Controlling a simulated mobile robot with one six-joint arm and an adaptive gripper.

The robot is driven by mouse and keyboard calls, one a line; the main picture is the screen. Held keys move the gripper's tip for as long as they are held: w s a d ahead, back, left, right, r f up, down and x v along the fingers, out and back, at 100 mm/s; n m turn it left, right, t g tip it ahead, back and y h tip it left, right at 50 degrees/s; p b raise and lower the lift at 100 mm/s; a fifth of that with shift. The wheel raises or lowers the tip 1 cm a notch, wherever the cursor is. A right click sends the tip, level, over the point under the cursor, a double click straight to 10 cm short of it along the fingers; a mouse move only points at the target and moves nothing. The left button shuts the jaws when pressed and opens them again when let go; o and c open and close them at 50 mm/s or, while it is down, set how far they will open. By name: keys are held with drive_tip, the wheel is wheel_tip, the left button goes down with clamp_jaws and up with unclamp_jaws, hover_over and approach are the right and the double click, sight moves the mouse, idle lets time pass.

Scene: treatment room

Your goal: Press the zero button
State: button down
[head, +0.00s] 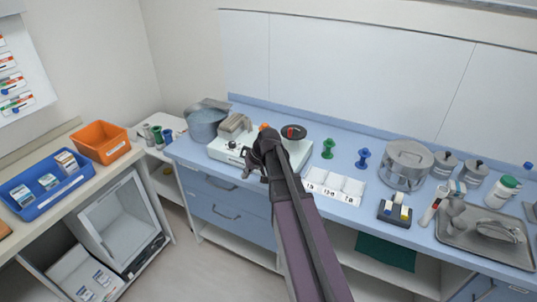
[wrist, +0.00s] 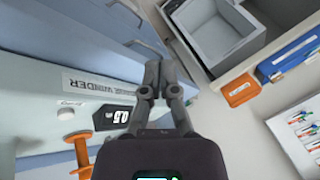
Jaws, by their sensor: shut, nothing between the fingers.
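The white winder (head: 222,152) stands on the blue counter, partly hidden behind my arm in the head view. In the wrist view its pale body (wrist: 55,110) shows at left, with a label ending in "WINDER" along its edge. A dark display (wrist: 114,117) on it seems to read 25. Small blurred print (wrist: 72,103) lies beside the display; I cannot make out a zero button for sure. An orange handle-like part (wrist: 78,148) stands on the winder. My gripper (wrist: 152,76) is shut and empty, near the winder's front edge. It also shows in the head view (head: 249,160).
A grey-blue pot (head: 203,123) stands left of the winder. Green (head: 328,148) and blue (head: 363,158) spools, white labelled cards (head: 335,186) and a steel pot (head: 406,165) stand to the right. An orange bin (head: 101,142) and blue tray (head: 48,185) are on the left bench.

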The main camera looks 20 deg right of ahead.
drive_tip(key=w+d+r+t+y+p, duration=0.1)
drive_tip(key=w+d+r+t, duration=0.1)
drive_tip(key=d, duration=0.4)
drive_tip(key=w+d+r+t+p, duration=0.1)
drive_tip(key=w+d+r+p, duration=0.1)
drive_tip(key=w+d+r, duration=0.3)
drive_tip(key=shift+w+d+r+t+y, duration=0.2)
drive_tip(key=shift+w+d+t+y, duration=0.2)
drive_tip(key=shift+w+d, duration=0.7)
drive_tip(key=shift+f, duration=0.15)
wheel_tip(320, 180, down, 8)
drive_tip(key=b, duration=0.8)
drive_tip(key=shift+f+b, duration=0.2)
drive_tip(key=shift+b, duration=0.15)
drive_tip(key=shift+s+f+b, duration=0.1)
drive_tip(key=shift+f+b, duration=0.8)
drive_tip(key=shift+b, duration=0.05)
idle(0.9)
drive_tip(key=shift+r, duration=0.1)
idle(0.3)
drive_tip(key=shift+r+p, duration=0.8)
drive_tip(key=shift+p, duration=0.1)
